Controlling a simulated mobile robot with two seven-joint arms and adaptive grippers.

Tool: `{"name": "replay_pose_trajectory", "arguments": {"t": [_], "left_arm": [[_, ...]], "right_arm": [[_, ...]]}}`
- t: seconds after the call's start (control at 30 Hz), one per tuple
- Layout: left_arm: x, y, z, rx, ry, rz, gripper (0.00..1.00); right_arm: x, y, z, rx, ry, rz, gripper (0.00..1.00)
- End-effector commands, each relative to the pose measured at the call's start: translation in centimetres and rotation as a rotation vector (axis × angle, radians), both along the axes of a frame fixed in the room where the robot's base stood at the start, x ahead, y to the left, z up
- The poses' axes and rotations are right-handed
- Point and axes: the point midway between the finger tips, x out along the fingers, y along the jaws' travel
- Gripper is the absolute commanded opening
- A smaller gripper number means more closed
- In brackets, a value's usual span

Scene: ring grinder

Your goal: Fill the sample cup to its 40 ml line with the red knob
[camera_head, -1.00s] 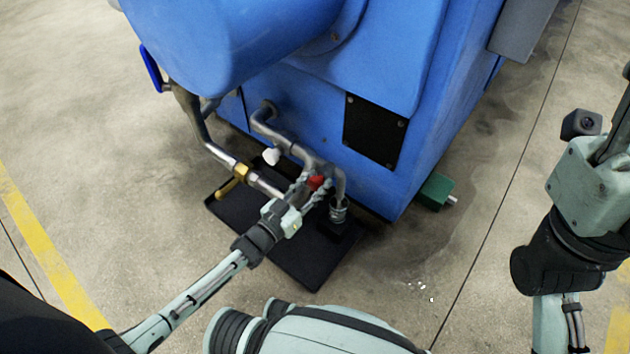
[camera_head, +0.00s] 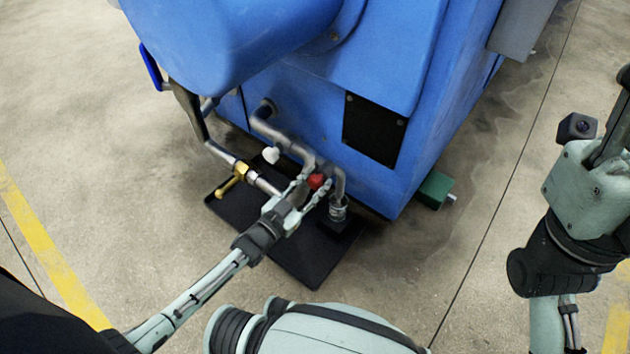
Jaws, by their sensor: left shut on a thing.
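The red knob (camera_head: 316,181) sits on the grey pipework at the front of the blue machine. My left gripper (camera_head: 315,187) reaches in from the lower left and is shut on the red knob, one finger on each side of it. The sample cup (camera_head: 338,209) is small and clear-looking and stands under the down-turned pipe end, just right of the knob. Its 40 ml line and the liquid level are too small to make out. My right gripper (camera_head: 608,140) is at the right edge, far from the machine, with its fingers partly out of frame.
A black drip tray (camera_head: 300,268) lies on the floor under the pipes. A white knob (camera_head: 271,155) and a brass valve (camera_head: 236,176) are close to the left of my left gripper. A green block (camera_head: 435,190) stands by the machine's right corner. The floor to the right is clear.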

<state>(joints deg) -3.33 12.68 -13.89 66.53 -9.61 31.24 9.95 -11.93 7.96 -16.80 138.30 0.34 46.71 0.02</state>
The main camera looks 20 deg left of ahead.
Motion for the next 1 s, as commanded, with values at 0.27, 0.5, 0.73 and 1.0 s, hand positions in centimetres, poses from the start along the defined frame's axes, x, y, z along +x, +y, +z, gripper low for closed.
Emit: {"name": "replay_pose_trajectory", "arguments": {"t": [0.27, 0.5, 0.73, 1.0], "left_arm": [[0.1, 0.0, 0.0, -0.001, 0.000, 0.001, 0.44], [0.0, 0.0, 0.8, 0.000, -0.001, 0.000, 0.44], [0.0, 0.0, 4.7, 0.000, -0.003, -0.001, 0.44], [0.1, 0.0, 9.1, 0.000, -0.001, 0.000, 0.44]], "right_arm": [[0.0, 0.0, 0.0, -0.001, 0.000, 0.000, 0.40], [0.0, 0.0, 0.0, -0.003, -0.002, 0.001, 0.40], [0.0, 0.0, 0.0, -0.002, -0.002, -0.001, 0.40], [0.0, 0.0, 0.0, -0.001, -0.001, -0.001, 0.40]]}}
